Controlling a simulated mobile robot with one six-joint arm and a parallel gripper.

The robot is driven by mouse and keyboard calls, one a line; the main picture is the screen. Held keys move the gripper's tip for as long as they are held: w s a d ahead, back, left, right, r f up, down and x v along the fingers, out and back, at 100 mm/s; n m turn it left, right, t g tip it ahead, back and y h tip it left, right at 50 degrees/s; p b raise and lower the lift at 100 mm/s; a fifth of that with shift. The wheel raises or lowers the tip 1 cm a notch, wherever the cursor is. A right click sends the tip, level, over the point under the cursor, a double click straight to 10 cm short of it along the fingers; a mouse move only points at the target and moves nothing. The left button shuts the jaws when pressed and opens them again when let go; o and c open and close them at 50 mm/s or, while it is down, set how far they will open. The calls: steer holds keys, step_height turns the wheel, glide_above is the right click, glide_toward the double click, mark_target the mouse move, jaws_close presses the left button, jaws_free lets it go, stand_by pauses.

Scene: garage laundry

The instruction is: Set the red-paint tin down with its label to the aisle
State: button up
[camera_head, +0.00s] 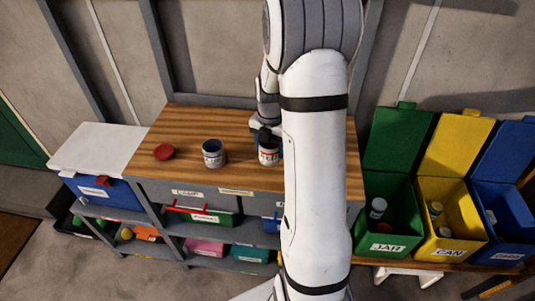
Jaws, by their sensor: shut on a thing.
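The red-paint tin (268,155) is a small white tin with red on its label. It stands upright at or just above the wooden worktop (180,130); I cannot tell whether its base touches. My gripper (265,138) is shut on its upper part, and my arm hides the tin's right side. Some red label marking shows on the side toward the camera. A second tin (213,154), grey-white with a dark blue top, stands to its left on the worktop.
A red round lid or dish (164,152) lies further left. A white-lidded blue box (97,190) adjoins the worktop. Open green (388,218), yellow (450,222) and blue bins (505,215) stand at right. Shelves with coloured boxes (203,247) sit below. The worktop's back left is clear.

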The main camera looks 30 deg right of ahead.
mark_target(270, 155)
steer(key=shift+s+f, duration=0.1)
steer(key=shift+f, duration=1.65)
steer(key=o, duration=1.1)
steer(key=shift+c, duration=0.2)
step_height(270, 155, up, 11)
steer(key=s+a+r+m+t, duration=0.1)
steer(key=s+a+r+m, duration=0.3)
steer(key=s+a+m, duration=0.3)
steer(key=s+a+r+m+t, duration=0.2)
steer(key=s+a+r+m, duration=0.2)
steer(key=s+a+m, duration=0.3)
steer(key=shift+s+a+m+b, duration=0.3)
steer(key=shift+s+m, duration=2.4)
steer(key=shift+m, duration=3.1)
steer(key=shift+d, duration=0.1)
